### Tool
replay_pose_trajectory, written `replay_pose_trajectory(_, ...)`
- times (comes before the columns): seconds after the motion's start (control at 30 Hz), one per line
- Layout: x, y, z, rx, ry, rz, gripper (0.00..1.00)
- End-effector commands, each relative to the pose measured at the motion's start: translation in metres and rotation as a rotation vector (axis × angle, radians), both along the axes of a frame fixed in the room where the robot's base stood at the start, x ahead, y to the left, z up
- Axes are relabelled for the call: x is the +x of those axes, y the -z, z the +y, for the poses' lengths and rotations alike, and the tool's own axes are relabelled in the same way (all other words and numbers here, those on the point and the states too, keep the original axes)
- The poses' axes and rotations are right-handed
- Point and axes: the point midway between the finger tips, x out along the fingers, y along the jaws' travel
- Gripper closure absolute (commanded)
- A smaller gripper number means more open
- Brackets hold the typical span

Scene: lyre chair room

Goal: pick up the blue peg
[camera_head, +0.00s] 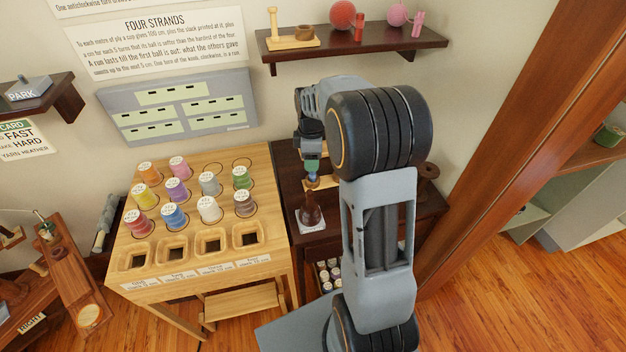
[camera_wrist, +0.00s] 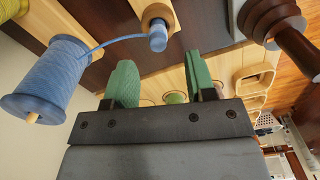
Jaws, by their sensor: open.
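The blue peg (camera_wrist: 157,36) is a small blue, round-ended piece in a light wooden block (camera_wrist: 156,15). A blue strand (camera_wrist: 108,42) runs from it to a large blue spool (camera_wrist: 48,78) at the left of the wrist view. My gripper (camera_wrist: 160,64) is open, its two green fingers apart. The peg shows just past the fingertips, between them, and nothing is held. In the head view my gripper (camera_head: 312,163) is over the dark side table, with a small blue piece (camera_head: 312,177) right below it; contact cannot be told.
A dark turned-wood piece (camera_head: 312,214) stands on a white pad close by; it also shows in the wrist view (camera_wrist: 280,28). A light wooden table (camera_head: 188,276) with several coloured spools stands left. A dark shelf (camera_head: 351,45) hangs behind.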

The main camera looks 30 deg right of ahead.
Motion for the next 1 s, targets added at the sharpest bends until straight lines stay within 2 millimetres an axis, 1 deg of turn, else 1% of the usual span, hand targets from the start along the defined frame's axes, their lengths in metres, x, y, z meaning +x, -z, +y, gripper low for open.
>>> replay_pose_trajectory(0.17,0.0,0.008,0.0,0.0,0.001,0.001,0.5)
replay_pose_trajectory(0.4,0.001,0.04,-0.004,0.0,0.002,0.003,0.5)
replay_pose_trajectory(0.53,0.001,0.052,-0.003,0.0,0.001,0.001,0.5)
replay_pose_trajectory(0.67,0.001,0.057,-0.003,0.0,0.001,0.0,0.5)
replay_pose_trajectory(0.87,0.001,0.057,-0.003,0.0,0.001,-0.001,0.5)
replay_pose_trajectory(1.0,0.001,0.057,-0.003,0.0,0.001,-0.001,0.61)
